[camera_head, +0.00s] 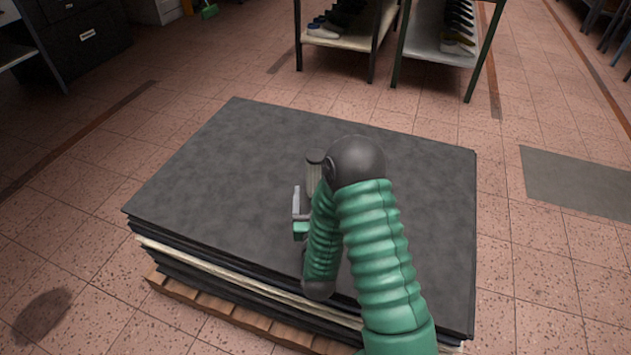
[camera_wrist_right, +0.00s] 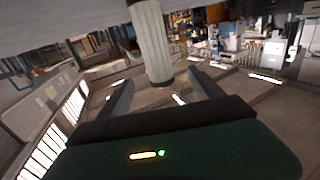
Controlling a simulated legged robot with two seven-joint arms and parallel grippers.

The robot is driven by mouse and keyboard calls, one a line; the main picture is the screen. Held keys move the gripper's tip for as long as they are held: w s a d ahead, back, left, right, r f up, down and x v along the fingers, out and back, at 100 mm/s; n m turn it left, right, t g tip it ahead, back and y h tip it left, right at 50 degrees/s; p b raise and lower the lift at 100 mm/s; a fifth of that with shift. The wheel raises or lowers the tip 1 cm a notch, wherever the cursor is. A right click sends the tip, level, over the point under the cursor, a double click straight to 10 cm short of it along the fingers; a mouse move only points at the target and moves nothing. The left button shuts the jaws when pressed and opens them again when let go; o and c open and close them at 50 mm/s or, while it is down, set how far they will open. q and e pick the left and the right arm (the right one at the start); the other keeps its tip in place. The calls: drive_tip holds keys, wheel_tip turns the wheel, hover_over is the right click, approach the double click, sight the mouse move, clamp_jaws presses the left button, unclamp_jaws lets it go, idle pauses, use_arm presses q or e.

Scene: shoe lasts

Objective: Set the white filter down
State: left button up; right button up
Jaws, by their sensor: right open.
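The white filter (camera_head: 314,178) is a ribbed, pale cylinder with a dark cap, next to my right gripper (camera_head: 299,208) over the dark stack of sheets (camera_head: 240,150) in the head view. My forearm and wrist hide part of it. In the right wrist view the filter (camera_wrist_right: 152,40) shows just beyond and between the tips of my open fingers (camera_wrist_right: 157,80). That view is turned over, with the grey sheet surface at the top. The filter's far end meets that surface, so it appears to stand upright on it, cap up. My left gripper is out of view.
The stack lies on a wooden pallet (camera_head: 230,309) on a tiled floor. Its top is clear to the left and behind. Shelves with shoe lasts (camera_head: 342,22) stand at the back. A dark cabinet (camera_head: 85,35) is at the upper left.

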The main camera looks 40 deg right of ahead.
drive_tip(key=b+x, duration=0.4)
drive_tip(key=x, duration=1)
drive_tip(key=shift+d, duration=0.15)
drive_tip(key=shift+s, duration=0.15)
clamp_jaws()
